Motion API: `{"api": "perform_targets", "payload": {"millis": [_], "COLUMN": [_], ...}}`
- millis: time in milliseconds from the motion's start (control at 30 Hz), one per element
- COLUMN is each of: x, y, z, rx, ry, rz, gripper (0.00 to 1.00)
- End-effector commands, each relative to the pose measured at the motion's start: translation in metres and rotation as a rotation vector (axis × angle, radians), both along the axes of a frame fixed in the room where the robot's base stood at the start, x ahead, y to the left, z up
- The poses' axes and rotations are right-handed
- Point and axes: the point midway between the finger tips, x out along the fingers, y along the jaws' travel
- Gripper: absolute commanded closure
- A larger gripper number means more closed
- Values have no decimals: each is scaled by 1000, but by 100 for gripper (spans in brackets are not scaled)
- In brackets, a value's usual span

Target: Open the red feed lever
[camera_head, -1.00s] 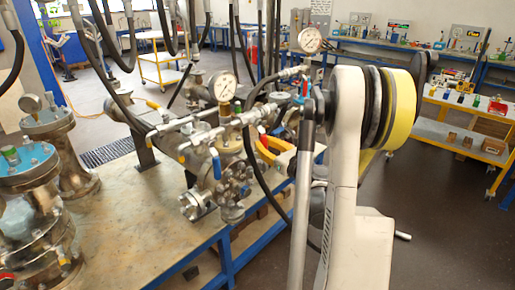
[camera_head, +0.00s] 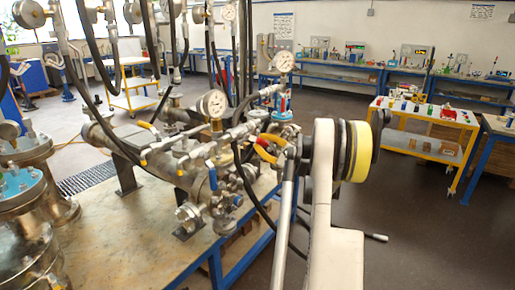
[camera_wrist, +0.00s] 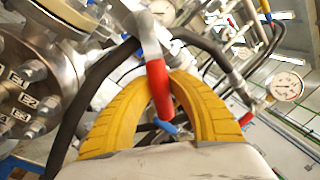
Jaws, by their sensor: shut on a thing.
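The red feed lever (camera_wrist: 159,90) is a red-sleeved bar on a bent metal arm. It stands between the two yellow fingers of my gripper (camera_wrist: 164,78) in the wrist view, and the fingers close around its sleeve. In the head view my gripper (camera_head: 266,150) shows as a small yellow-orange shape at the right end of the flanged vessel (camera_head: 195,180). I cannot make out the lever clearly there. The lever's pivot is partly hidden behind hoses and fittings in the wrist view.
A black hose (camera_wrist: 85,100) runs close to the left finger. A pressure gauge (camera_head: 212,103) and a blue-handled valve (camera_head: 212,179) sit on the vessel. A yellow cart (camera_head: 425,115) stands to the right, with open floor in front of it.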

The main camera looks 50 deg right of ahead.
Motion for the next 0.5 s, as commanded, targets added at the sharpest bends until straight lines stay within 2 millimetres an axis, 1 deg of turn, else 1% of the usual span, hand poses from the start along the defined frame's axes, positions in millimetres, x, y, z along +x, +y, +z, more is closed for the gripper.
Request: {"api": "perform_targets", "payload": {"millis": [33, 200, 500], "x": [0, 0, 0], "y": [-4, -9, -14], "z": [4, 16, 33], "rx": [-41, -199, -434], "ry": [-5, -17, -35], "rz": [-3, -3, -5], "gripper": [100, 100, 100]}}
